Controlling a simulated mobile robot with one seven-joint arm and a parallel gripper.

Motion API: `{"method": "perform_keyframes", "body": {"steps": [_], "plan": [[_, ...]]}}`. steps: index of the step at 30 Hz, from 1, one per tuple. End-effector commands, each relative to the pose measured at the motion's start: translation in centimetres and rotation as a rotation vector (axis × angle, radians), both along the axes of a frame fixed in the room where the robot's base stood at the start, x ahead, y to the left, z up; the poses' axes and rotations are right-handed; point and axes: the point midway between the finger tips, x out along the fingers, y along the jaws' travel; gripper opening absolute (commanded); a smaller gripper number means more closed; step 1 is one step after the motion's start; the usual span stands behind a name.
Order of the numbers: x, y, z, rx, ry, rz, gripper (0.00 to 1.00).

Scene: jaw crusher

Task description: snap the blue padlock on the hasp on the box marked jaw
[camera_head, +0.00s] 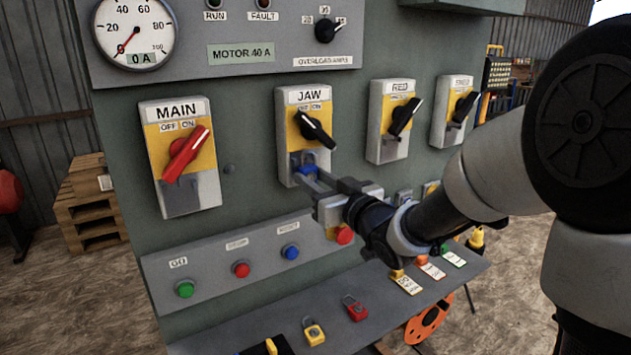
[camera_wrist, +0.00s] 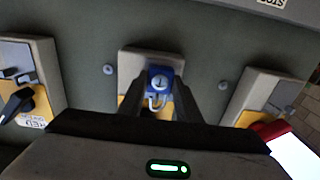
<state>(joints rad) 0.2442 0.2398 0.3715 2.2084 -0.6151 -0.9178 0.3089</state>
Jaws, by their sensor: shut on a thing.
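The box marked JAW (camera_head: 293,133) is on the green panel, second from left. Its black switch handle (camera_head: 316,128) slants down to the right. My gripper (camera_head: 307,173) is shut on the blue padlock (camera_head: 306,170) at the lower part of this box. In the wrist view the padlock (camera_wrist: 160,80) sits between my fingertips, keyhole face to the camera. Its shackle (camera_wrist: 155,102) points toward the box's switch plate, upward in the head view. The hasp is too small and covered to make out, so I cannot tell whether the shackle passes through it.
The MAIN box (camera_head: 182,190) with a red handle stands left, the FEED box (camera_head: 390,147) right. A push-button strip (camera_head: 210,262) juts out below. The shelf under it holds a yellow padlock (camera_head: 314,332), a red padlock (camera_head: 355,308) and several tags.

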Motion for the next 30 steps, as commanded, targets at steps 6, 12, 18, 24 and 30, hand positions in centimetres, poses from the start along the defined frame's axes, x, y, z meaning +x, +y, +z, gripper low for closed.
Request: {"method": "perform_keyframes", "body": {"steps": [6,12,18,24,30], "plan": [[0.38,0.28,-0.04,0.0,0.0,0.001,0.07],[0.71,0.49,-0.05,0.0,0.0,0.0,0.07],[0.86,0.58,0.02,-0.001,-0.001,0.0,0.46],[0.84,0.57,0.0,0.0,0.0,0.0,0.53],[0.84,0.57,-0.05,-0.001,0.001,0.0,0.53]]}}
